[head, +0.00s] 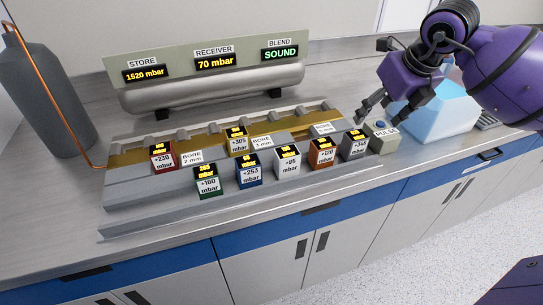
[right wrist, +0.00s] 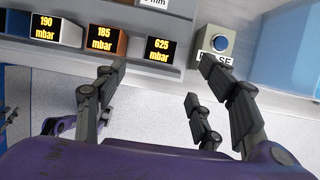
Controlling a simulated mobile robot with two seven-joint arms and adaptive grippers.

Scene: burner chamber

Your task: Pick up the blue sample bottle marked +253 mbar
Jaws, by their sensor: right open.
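The blue sample bottle (head: 249,172) marked +253 mbar stands upright in the front row of the stepped rack (head: 150,215), between the green +160 mbar bottle (head: 207,182) and the white +95 mbar bottle (head: 288,161). My right gripper (head: 373,115) is open and empty, above and behind the right end of the rack near the PULSE button box, well to the right of the blue bottle. In the right wrist view its fingers (right wrist: 160,75) are spread apart.
An orange bottle (head: 322,152) and a grey bottle (head: 355,144) stand right of the white one. Red (head: 162,157) and yellow (head: 237,141) bottles stand behind. The PULSE box (head: 382,137) is at the rack's right end. A grey cylinder (head: 45,95) stands left.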

